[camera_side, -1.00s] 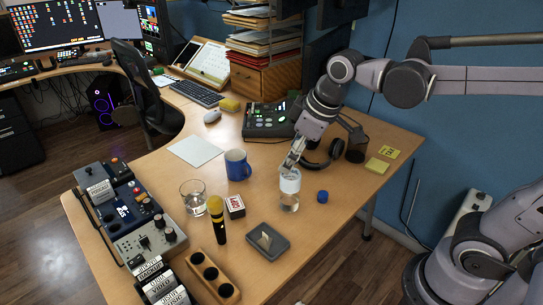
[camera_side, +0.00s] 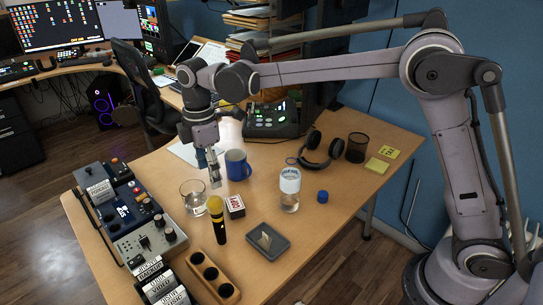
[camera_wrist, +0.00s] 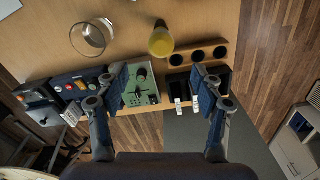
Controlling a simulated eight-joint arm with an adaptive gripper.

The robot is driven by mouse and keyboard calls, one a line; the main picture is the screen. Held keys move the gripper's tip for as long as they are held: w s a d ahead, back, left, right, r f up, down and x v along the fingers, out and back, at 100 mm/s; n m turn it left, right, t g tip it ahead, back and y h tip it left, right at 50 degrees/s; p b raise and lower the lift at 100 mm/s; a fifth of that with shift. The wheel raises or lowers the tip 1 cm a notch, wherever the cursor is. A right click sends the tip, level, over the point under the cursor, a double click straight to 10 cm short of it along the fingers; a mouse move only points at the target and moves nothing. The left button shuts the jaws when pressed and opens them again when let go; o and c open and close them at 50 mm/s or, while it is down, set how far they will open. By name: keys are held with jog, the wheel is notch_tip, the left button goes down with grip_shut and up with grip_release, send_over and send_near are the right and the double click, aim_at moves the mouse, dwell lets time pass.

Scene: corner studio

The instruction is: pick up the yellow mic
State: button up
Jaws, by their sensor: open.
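The yellow mic (camera_side: 218,222) has a yellow head and a dark body and stands upright on the wooden desk in the side view. In the wrist view I see its yellow head (camera_wrist: 161,42) from above, beyond the fingertips and between their lines. My gripper (camera_side: 215,182) points down, just above and behind the mic head in the side view. It is open and empty; in the wrist view a gap shows between the fingers (camera_wrist: 158,78). The mic's lower body is mostly hidden under its head in the wrist view.
A drinking glass (camera_side: 194,197) stands left of the mic, and a red-and-white card box (camera_side: 235,206) lies right of it. A wooden block with holes (camera_side: 208,272), a grey tray (camera_side: 274,250), a blue mug (camera_side: 238,165), a labelled jar (camera_side: 289,190) and audio consoles (camera_side: 150,240) are nearby.

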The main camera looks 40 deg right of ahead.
aim_at(214, 199)
notch_tip(214, 199, down, 10)
jog(key=shift+f, duration=0.15)
dwell(0.5)
jog(key=shift+s, duration=0.1)
grip_shut()
